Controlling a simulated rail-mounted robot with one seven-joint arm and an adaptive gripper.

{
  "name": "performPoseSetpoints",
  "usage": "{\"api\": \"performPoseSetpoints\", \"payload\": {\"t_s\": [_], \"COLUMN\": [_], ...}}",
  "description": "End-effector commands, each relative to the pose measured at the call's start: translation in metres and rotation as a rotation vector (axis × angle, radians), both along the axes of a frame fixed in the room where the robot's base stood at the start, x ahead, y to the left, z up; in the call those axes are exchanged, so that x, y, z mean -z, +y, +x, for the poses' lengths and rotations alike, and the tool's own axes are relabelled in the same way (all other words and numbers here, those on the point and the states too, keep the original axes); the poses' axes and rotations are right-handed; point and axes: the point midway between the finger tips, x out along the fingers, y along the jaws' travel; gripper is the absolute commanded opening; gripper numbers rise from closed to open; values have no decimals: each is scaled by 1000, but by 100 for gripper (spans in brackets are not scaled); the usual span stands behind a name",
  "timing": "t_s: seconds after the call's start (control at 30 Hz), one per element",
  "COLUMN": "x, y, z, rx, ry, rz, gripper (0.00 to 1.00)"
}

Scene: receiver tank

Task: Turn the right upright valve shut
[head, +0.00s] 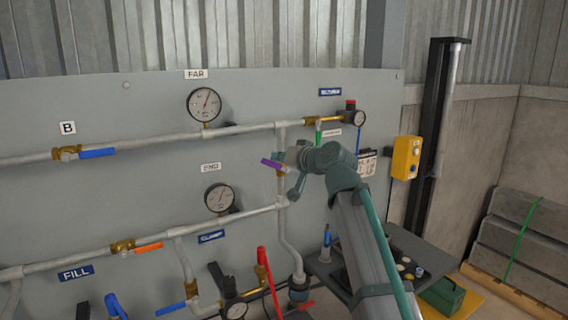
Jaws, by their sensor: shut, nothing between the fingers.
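A valve with a purple lever (270,163) sits on the right upright pipe (282,140), between the upper and middle pipes. Its lever points left and slightly up, across the pipe. Its brass body is partly hidden by my gripper. My gripper (291,157) is shut and empty at the end of my arm, which reaches in from the lower right. It appears beside or in front of the valve, just right of the lever. Its fingertips are small, and I cannot tell whether they touch the lever.
A green lever (318,131) hangs at upper right, near a small gauge (359,118). The pipe with a large gauge (204,104) runs left. A yellow box (405,157) and a dark table (425,258) are at right.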

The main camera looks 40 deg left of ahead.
Motion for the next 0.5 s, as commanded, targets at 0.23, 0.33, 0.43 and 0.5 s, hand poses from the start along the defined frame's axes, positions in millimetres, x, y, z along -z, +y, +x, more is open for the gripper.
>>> {"api": "performPoseSetpoints", "payload": {"t_s": [0.23,0.33,0.43,0.5], "x": [15,19,22,24], "y": [4,5,5,6], "z": [-12,-14,-16,-17], "rx": [-2,-2,-2,-1], "ry": [-208,-279,-339,-353], "rz": [-75,-100,-123,-128], "gripper": [0,0,0,0]}}
